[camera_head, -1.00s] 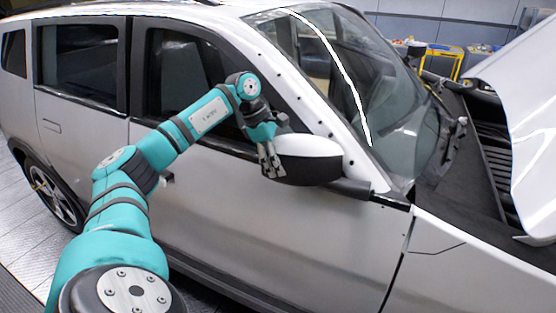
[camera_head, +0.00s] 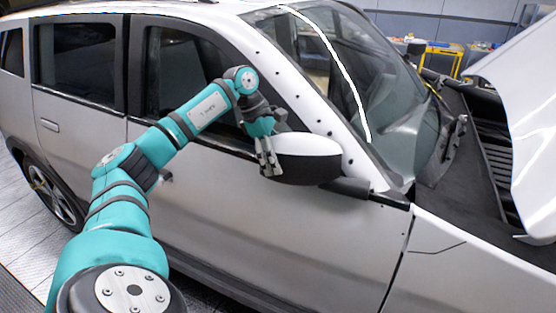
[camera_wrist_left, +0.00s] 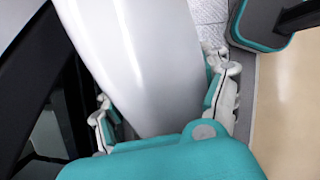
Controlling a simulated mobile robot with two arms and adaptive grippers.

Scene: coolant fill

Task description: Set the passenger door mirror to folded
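The passenger door mirror (camera_head: 308,147), with a white upper shell and a black lower part, stands out from the front door near the windscreen pillar. My left gripper (camera_head: 268,165) is at its outer end, fingers pointing down. In the left wrist view the white mirror shell (camera_wrist_left: 150,60) fills the space between the two spread fingers of my left gripper (camera_wrist_left: 165,100). The fingers lie close along both sides of the shell; whether they touch it is unclear. My right gripper is not in view.
The silver car's front door (camera_head: 270,225) is closed below the mirror. The raised white hood (camera_head: 525,120) and open engine bay are at the right. A yellow cart (camera_head: 443,58) stands far behind. The tiled floor (camera_head: 25,240) shows at the lower left.

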